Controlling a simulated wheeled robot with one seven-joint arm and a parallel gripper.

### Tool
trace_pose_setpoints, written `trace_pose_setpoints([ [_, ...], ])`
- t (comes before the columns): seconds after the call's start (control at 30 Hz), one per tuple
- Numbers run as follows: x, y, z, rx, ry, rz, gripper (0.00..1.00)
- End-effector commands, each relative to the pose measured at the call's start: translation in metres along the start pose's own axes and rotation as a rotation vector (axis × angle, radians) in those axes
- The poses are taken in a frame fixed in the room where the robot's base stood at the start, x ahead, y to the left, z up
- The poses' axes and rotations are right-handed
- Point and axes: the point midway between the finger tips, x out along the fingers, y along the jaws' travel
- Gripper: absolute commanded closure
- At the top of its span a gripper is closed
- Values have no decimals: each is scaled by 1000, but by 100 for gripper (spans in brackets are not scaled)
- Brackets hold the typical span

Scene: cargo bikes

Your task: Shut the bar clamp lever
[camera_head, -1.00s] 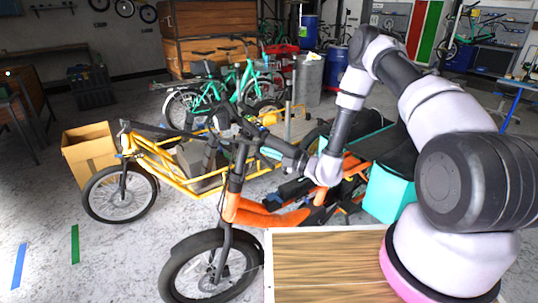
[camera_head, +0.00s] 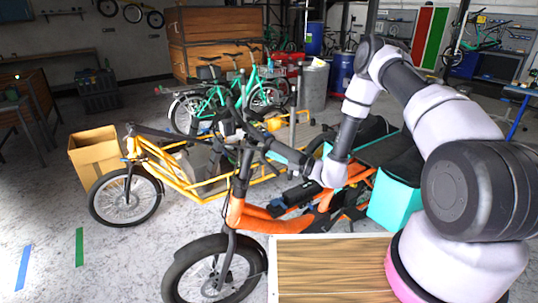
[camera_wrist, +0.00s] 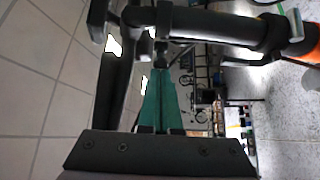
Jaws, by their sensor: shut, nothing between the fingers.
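The orange cargo bike (camera_head: 262,219) stands in front of me, its black handlebar and stem (camera_head: 243,160) upright at the front. My gripper (camera_head: 265,153) reaches in from the right, close beside the stem at handlebar height. In the wrist view, its teal fingers (camera_wrist: 161,72) lie together, shut and empty, with tips near dark clamp parts (camera_wrist: 163,48). A thick black bar (camera_wrist: 215,28) crosses the upper part of that view. I cannot clearly pick out the clamp lever or its angle among the dark parts. I cannot tell whether the fingertips touch anything.
A yellow cargo bike (camera_head: 180,180) stands behind to the left, near a cardboard box (camera_head: 97,152). A wooden surface (camera_head: 335,268) lies in front of me, and a teal box (camera_head: 393,200) sits at the orange bike's rear. Left floor is mostly clear.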

Motion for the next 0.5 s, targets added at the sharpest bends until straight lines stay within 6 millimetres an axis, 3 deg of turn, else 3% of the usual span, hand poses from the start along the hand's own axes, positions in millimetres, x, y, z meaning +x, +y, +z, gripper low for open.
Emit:
trace_pose_setpoints([
  [0.5,-2,0,14,-3,137,0,100],
])
